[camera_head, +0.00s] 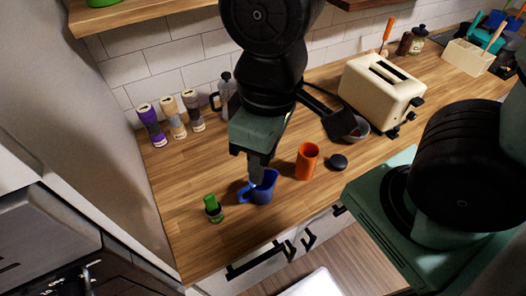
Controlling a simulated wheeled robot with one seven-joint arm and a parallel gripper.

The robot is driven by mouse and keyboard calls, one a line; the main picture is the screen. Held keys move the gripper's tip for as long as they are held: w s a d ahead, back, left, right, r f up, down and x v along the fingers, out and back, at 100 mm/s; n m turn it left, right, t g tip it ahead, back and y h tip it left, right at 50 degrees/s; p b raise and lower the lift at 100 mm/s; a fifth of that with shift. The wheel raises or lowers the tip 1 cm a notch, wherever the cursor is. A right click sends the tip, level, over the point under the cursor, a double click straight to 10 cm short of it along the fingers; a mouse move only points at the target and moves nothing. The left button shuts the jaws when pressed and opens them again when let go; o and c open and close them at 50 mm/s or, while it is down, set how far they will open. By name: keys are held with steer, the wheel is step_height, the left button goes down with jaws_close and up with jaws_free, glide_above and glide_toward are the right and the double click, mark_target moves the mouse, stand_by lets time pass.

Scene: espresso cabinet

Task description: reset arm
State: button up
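My gripper (257,180) points down over the wooden counter, with its fingers at the rim of a blue mug (265,191). The mug stands upright on the counter near its front edge, with its handle to the left. I cannot tell whether the fingers touch the mug or are closed on its wall, because they are small and partly hidden. My arm comes down from the top of the picture above the mug.
An orange cup (307,161) and a dark round object (337,162) stand right of the mug. A cream toaster (381,90) is at the back right. Several canisters (172,118) line the wall. Counter (190,247) is bare at front left.

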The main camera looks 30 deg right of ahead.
step_height(320, 180, down, 16)
steer(key=b, duration=1.6)
steer(key=shift+f, duration=0.2)
